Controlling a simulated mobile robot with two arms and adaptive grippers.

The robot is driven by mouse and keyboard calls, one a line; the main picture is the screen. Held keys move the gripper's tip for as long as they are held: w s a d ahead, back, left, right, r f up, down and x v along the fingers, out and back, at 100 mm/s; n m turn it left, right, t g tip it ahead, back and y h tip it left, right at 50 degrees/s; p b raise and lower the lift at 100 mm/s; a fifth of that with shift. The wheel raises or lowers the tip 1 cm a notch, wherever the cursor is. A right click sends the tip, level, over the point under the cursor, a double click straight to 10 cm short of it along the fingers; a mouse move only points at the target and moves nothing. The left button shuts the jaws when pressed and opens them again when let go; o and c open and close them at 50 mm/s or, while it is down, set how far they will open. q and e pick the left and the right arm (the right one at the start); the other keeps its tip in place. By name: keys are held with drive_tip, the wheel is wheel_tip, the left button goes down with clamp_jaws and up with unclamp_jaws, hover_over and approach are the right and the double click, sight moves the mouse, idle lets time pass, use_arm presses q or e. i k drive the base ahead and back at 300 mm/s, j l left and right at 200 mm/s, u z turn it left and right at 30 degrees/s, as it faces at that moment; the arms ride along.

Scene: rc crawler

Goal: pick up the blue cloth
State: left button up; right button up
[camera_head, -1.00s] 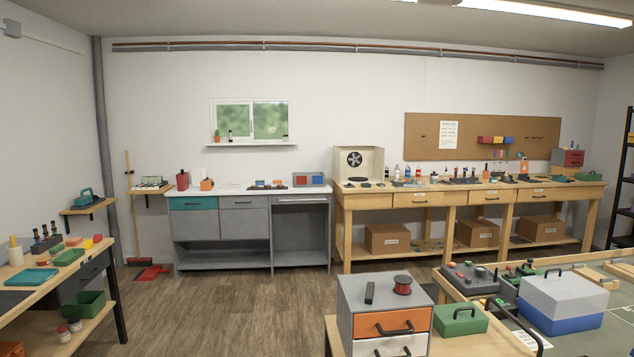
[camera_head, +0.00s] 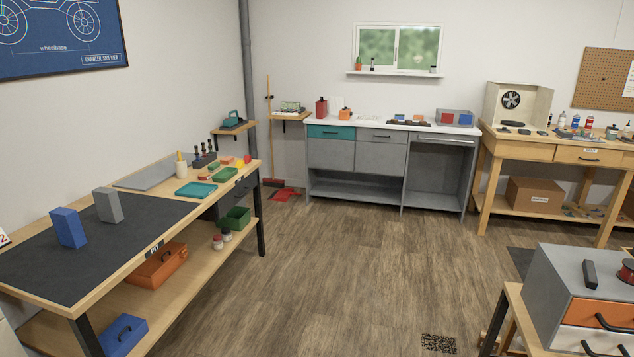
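I cannot make out a blue cloth anywhere in the head view. The blue things that show are a blue upright block (camera_head: 69,228) on the dark mat of the left workbench and a blue box with a handle (camera_head: 124,336) on that bench's lower shelf. A flat teal tray (camera_head: 196,189) lies farther along the same bench. Neither my left nor my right gripper is in view.
The left workbench (camera_head: 130,268) also holds a grey block (camera_head: 108,206). A grey drawer unit (camera_head: 570,283) on a wooden stand is at the right front. A grey cabinet counter (camera_head: 357,157) stands at the back.

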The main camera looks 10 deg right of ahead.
sight(465, 119)
drive_tip(key=i+z, duration=0.15)
drive_tip(key=i, duration=0.3)
drive_tip(key=i+j+z, duration=0.2)
drive_tip(key=i, duration=0.25)
drive_tip(key=i+j+z, duration=0.15)
drive_tip(key=i, duration=0.3)
drive_tip(key=i+j+z, duration=0.15)
drive_tip(key=i, duration=0.3)
drive_tip(key=i+z, duration=0.15)
drive_tip(key=i, duration=0.75)
drive_tip(key=i+j+z, duration=0.2)
drive_tip(key=i, duration=0.7)
drive_tip(key=i+j+z, duration=0.1)
drive_tip(key=i+z, duration=0.35)
drive_tip(key=i, duration=1.45)
